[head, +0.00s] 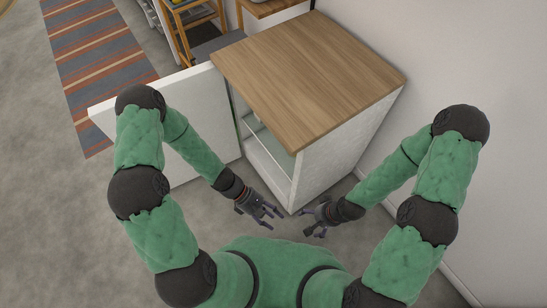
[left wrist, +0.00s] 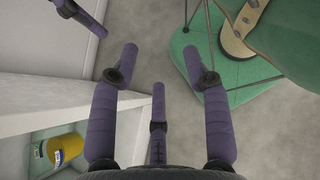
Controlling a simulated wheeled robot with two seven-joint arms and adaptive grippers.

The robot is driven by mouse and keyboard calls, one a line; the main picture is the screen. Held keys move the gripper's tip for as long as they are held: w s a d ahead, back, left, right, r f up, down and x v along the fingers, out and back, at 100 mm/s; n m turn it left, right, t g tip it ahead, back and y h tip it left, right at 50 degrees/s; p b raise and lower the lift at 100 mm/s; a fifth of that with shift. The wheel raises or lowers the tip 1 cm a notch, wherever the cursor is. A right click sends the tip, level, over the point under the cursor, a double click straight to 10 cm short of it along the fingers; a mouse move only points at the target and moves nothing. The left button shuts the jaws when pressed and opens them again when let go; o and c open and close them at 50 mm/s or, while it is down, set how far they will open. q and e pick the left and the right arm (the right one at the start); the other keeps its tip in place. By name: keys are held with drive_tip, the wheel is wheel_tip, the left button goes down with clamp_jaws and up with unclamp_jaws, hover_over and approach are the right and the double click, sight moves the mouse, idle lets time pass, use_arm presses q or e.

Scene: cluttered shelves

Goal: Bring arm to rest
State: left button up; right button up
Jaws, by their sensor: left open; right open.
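My left gripper (head: 264,214) is open and empty in the head view, low in front of the open side of a white cabinet. Its spread purple fingers also show in the left wrist view (left wrist: 160,62), with bare floor between them. My right gripper (head: 310,225) is open and empty in the head view, near the cabinet's front corner. One or two of its fingers seem to show at the top left of the left wrist view. Both arms are bent, with the grippers pointing towards each other and a small gap between them.
The white cabinet has a wooden top (head: 310,75) and an open white door (head: 180,130) on the left. A yellow container (left wrist: 67,149) sits inside on a shelf. A wall (head: 480,60) stands at right. A striped rug (head: 95,60) and clear floor lie at left.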

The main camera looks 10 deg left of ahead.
use_arm(q)
drive_tip(key=shift+s, duration=0.1)
drive_tip(key=a+f+m+t+y, duration=0.1)
drive_tip(key=m, duration=0.3)
drive_tip(key=w+a+f+m+t+y, duration=0.1)
drive_tip(key=a+m+y, duration=0.1)
drive_tip(key=m, duration=0.2)
drive_tip(key=w+a+m+t+y, duration=0.1)
drive_tip(key=m+y, duration=0.1)
drive_tip(key=m, duration=0.3)
drive_tip(key=shift+w+a+f+t, duration=0.2)
drive_tip(key=shift+f+t, duration=0.1)
drive_tip(key=shift+f, duration=0.1)
